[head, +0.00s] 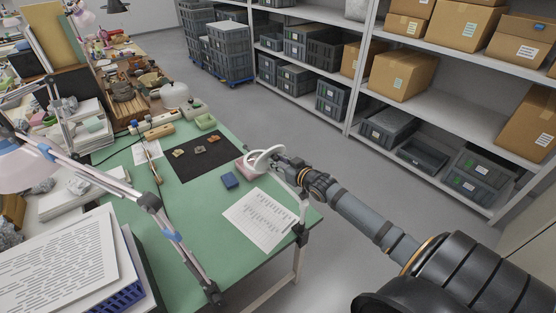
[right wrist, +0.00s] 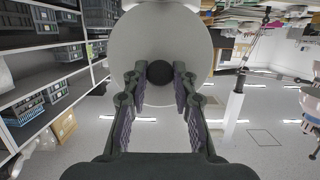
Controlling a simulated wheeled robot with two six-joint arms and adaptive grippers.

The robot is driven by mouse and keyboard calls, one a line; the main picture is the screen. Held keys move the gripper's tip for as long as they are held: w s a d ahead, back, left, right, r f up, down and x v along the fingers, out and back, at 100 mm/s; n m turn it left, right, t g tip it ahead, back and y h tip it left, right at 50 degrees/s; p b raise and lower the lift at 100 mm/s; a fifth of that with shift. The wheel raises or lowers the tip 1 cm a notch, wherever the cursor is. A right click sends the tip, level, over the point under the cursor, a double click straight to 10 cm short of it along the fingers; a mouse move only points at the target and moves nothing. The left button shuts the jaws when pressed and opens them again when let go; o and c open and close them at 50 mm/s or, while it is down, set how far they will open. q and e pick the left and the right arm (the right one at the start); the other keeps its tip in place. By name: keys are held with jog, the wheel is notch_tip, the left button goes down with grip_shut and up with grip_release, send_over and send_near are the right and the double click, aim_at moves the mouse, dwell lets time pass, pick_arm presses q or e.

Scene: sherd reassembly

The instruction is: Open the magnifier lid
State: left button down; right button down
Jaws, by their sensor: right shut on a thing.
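The magnifier (head: 259,153) is a white round head on a jointed arm at the right edge of the green table. In the right wrist view its round grey lid (right wrist: 135,45) faces me and looks closed over the head. A dark round knob (right wrist: 160,72) shows near the middle of the lid. My right gripper (right wrist: 160,85) is shut on the knob, one finger at each side. In the head view the right gripper (head: 277,158) is at the magnifier's right side. My left gripper is not in view.
The green table (head: 200,225) holds a dark mat (head: 205,170) with several sherds, a blue block (head: 230,180) and a printed sheet (head: 262,218). A lamp arm (head: 165,225) crosses the table's left side. Shelves (head: 450,110) stand behind clear floor.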

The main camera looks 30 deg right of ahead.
jog(key=c, duration=1.5)
grip_release()
jog(key=o, duration=0.4)
jog(key=shift+w+f, duration=0.2)
jog(key=shift+w, duration=0.15)
jog(key=shift+s+r, duration=0.1)
jog(key=shift+r, duration=0.4)
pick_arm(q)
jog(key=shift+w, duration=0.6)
pick_arm(e)
notch_tip(320, 180, up, 9)
jog(key=shift+r, duration=0.1)
